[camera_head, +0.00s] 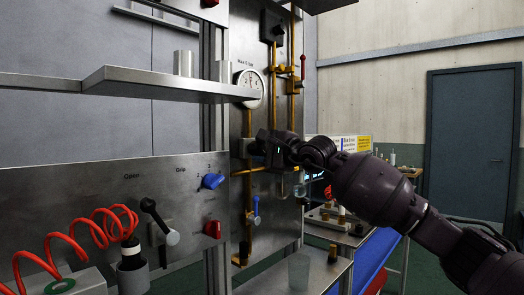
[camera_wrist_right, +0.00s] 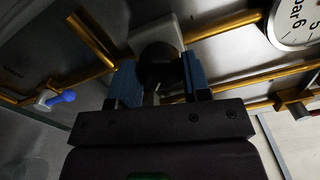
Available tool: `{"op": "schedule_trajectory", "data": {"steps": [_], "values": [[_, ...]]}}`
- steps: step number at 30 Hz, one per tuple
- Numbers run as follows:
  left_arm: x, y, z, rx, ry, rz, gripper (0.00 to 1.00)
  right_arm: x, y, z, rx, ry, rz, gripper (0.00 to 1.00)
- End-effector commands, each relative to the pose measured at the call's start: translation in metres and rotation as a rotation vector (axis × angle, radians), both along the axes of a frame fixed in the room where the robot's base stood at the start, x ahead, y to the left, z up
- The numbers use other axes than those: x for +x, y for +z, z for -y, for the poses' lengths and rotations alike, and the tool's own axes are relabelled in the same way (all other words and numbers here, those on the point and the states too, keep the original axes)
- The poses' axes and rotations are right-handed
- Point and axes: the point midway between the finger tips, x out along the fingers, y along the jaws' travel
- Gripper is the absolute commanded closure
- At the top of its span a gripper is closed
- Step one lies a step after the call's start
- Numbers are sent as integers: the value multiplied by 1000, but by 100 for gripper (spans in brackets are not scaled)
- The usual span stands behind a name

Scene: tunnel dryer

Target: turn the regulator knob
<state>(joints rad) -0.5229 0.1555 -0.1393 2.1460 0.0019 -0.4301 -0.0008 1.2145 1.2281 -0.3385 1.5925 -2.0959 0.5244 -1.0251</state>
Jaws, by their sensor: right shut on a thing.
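The regulator knob (camera_wrist_right: 160,66) is black and round, seen in the wrist view in front of a pale square block (camera_wrist_right: 145,36) on the brass piping. My right gripper (camera_wrist_right: 158,82) has its blue-padded fingers on both sides of the knob and is shut on it. In the head view my right gripper (camera_head: 257,147) reaches the pipe panel from the right and hides the knob. The pressure gauge (camera_head: 250,88) is above it, and its dial also shows in the wrist view (camera_wrist_right: 294,22). My left gripper is not in view.
A metal shelf (camera_head: 165,84) juts out at the left. Below it, a panel carries a blue knob (camera_head: 212,181), a red knob (camera_head: 212,229) and a lever (camera_head: 160,222). A blue-handled valve (camera_head: 256,208) is under my gripper. A glass (camera_head: 299,271) stands on the lower shelf.

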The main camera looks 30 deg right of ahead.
Motion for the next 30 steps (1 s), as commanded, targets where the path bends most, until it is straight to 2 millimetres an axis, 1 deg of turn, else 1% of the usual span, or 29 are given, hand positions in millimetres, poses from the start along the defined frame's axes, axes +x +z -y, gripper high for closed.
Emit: {"op": "schedule_trajectory", "data": {"steps": [6, 18, 19, 23, 24, 30], "values": [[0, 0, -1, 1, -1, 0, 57, 0, 0, -1, -34, 1, 13, 80], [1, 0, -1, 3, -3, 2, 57, 0, 0, -1, -38, 1, 14, 80], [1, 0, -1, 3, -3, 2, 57, 0, 0, -1, -38, 1, 14, 53], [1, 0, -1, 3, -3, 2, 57, 0, 0, -1, -38, 1, 14, 33], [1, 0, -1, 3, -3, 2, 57, 0, 0, -1, -38, 1, 14, 31], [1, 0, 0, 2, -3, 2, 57, 0, 0, 0, -37, 1, 14, 31]]}}
